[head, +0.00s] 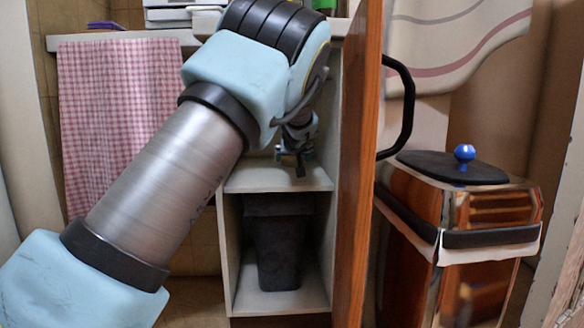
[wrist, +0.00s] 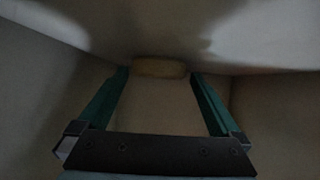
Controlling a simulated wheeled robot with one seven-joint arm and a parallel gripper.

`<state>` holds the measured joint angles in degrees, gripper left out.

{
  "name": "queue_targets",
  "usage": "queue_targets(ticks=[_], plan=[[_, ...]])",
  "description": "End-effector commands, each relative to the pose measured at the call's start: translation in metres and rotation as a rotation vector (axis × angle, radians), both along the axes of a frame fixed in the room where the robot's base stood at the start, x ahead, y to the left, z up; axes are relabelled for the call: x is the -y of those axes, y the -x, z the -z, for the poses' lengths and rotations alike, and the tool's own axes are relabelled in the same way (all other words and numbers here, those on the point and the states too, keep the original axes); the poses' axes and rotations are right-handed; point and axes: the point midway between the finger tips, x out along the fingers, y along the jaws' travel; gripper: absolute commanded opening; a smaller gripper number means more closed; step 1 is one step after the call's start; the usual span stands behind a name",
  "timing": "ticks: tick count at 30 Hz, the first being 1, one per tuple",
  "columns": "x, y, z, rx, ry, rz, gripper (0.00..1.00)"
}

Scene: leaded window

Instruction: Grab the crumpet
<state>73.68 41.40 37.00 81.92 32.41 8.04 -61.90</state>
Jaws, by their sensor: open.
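A dim yellowish-brown oblong, seemingly the crumpet (wrist: 160,67), shows in the wrist view at the far end of the cabinet's upper compartment. My gripper (wrist: 159,76) is open, its two green fingers reaching toward it. The oblong lies in line with the gap between the fingertips, with a finger to either side. I cannot tell whether it is between the tips or just beyond them. In the head view my gripper (head: 293,160) is inside the upper compartment, above the middle shelf. The crumpet does not show there.
The open wooden door (head: 358,200) stands close to the right of my gripper. The middle shelf (head: 265,178) lies below it, and a dark bin (head: 279,245) stands in the lower compartment. A shiny bin with a blue knob (head: 464,153) stands right of the door. The compartment is dark.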

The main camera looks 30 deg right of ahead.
Motion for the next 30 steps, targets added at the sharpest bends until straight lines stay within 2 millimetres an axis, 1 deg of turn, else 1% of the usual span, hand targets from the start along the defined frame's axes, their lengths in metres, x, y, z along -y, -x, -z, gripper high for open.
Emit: queue_targets(ticks=[1, 4, 12, 13, 27, 30], plan=[[0.0024, -0.0066, 0.0037, 0.001, 0.001, 0.000, 1.00], [0.0059, -0.0128, 0.0066, 0.002, 0.001, 0.001, 1.00], [0.0074, -0.0144, 0.0075, 0.001, 0.000, 0.001, 1.00], [0.0073, -0.0144, 0.0074, 0.001, 0.000, 0.001, 0.99], [0.0072, -0.0143, 0.0072, 0.001, 0.000, 0.001, 0.46], [0.0073, -0.0143, 0.0070, 0.001, 0.000, 0.001, 0.36]])
